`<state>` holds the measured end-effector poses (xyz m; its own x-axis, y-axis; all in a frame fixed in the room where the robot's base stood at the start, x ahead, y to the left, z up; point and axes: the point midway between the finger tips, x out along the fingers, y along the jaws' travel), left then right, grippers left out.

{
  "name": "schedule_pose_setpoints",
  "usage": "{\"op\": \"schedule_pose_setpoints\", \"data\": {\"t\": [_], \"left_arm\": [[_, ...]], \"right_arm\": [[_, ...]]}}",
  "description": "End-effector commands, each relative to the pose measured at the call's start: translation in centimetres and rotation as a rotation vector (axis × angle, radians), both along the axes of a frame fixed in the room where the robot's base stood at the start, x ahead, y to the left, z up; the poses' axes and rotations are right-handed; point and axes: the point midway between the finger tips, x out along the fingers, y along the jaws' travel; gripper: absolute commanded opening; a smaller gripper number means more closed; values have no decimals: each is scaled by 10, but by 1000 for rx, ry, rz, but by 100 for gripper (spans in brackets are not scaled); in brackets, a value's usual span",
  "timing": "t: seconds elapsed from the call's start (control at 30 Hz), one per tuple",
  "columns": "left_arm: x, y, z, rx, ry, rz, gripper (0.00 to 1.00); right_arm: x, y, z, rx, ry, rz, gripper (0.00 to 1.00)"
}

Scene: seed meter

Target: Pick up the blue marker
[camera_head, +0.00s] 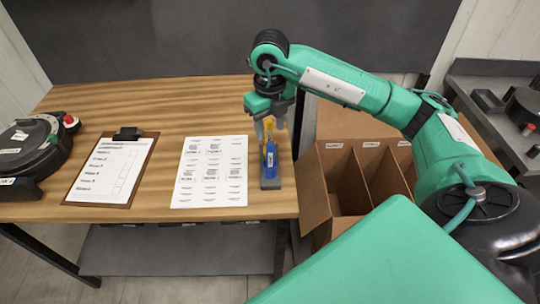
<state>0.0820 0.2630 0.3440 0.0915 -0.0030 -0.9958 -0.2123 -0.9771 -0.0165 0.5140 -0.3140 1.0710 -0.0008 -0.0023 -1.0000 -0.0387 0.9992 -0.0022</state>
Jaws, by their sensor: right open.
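The blue marker (270,158) stands upright in a small dark holder (270,183) near the right end of the wooden table. Something yellow shows just behind its top. My right gripper (268,132) points down over the marker, its fingers open around or just above the marker's top. Whether the fingers touch it I cannot tell. My left gripper is not in view.
A printed white sheet (211,171) lies left of the holder, and a clipboard (112,168) lies farther left. A round black device (30,150) sits at the left edge. A divided cardboard box (318,190) stands right of the table.

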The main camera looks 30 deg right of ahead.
Motion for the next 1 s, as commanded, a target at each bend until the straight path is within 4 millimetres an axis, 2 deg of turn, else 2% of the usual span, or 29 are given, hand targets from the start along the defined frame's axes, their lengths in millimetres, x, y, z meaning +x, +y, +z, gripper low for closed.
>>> {"op": "schedule_pose_setpoints", "data": {"t": [0.1, 0.37, 0.53, 0.7, 1.0], "left_arm": [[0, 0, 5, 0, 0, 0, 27], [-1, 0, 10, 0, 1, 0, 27], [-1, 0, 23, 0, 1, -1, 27], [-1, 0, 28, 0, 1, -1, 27], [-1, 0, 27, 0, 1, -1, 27]], "right_arm": [[-1, 0, -17, 1, 3, 1, 47], [-1, 1, -33, 2, 2, 1, 47], [-5, 2, -53, 2, 5, 1, 47], [-5, 2, -75, 2, 2, 2, 47], [-4, 2, -80, 2, -1, 2, 45]]}}
